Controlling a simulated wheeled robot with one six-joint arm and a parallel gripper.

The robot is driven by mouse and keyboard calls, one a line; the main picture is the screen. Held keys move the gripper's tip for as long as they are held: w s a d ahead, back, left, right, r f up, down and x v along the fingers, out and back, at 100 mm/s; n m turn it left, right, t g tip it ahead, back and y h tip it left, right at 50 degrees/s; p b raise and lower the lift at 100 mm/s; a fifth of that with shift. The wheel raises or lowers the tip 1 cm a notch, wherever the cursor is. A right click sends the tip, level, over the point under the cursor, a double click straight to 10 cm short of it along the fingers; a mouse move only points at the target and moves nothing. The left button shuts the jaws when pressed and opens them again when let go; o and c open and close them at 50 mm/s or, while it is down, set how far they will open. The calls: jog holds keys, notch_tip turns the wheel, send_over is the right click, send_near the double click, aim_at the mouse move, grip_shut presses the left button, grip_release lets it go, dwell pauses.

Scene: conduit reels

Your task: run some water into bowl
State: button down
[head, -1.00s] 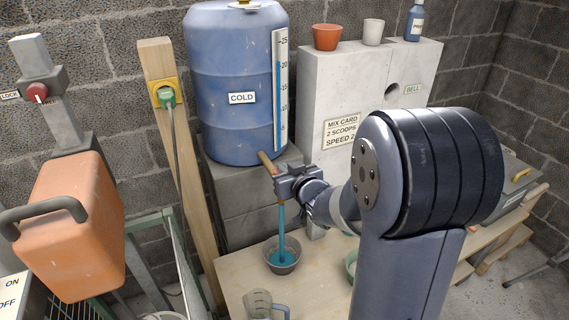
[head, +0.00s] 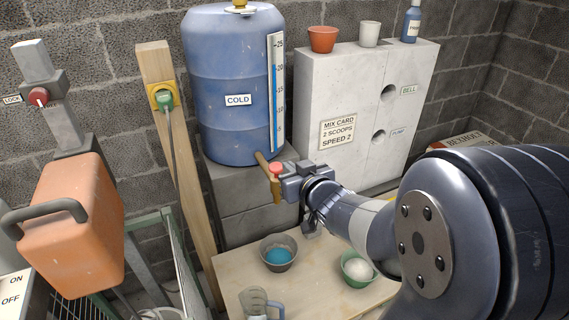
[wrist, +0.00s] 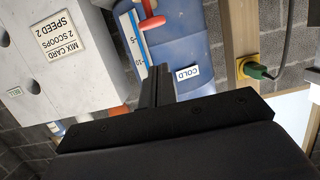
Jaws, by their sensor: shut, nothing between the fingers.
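A grey bowl (head: 279,254) stands on the wooden table below the spout, with blue water in it. The blue barrel (head: 232,90) marked COLD stands on grey blocks. Its brass tap (head: 265,163) has a red button-like handle (head: 275,169), which shows as a red lever in the wrist view (wrist: 150,24). No stream falls from the tap. My gripper (head: 285,171) is shut and empty, just right of the red handle; I cannot tell whether it touches it. In the wrist view the shut fingers (wrist: 157,85) point toward the barrel.
A green bowl with a white round thing (head: 358,269) stands right of the grey bowl. A clear jug (head: 258,303) is at the table's front. A grey block with a mix card (head: 338,131) stands behind. An orange can (head: 68,222) hangs left.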

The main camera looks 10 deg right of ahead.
jog(key=shift+v, duration=1.45)
jog(key=shift+w+a, duration=0.1)
jog(key=w+r+x, duration=0.1)
jog(key=r+x, duration=0.1)
jog(key=x, duration=0.6)
jog(key=v, duration=0.5)
jog(key=shift+s+f+p, duration=0.15)
jog(key=shift+p, duration=0.2)
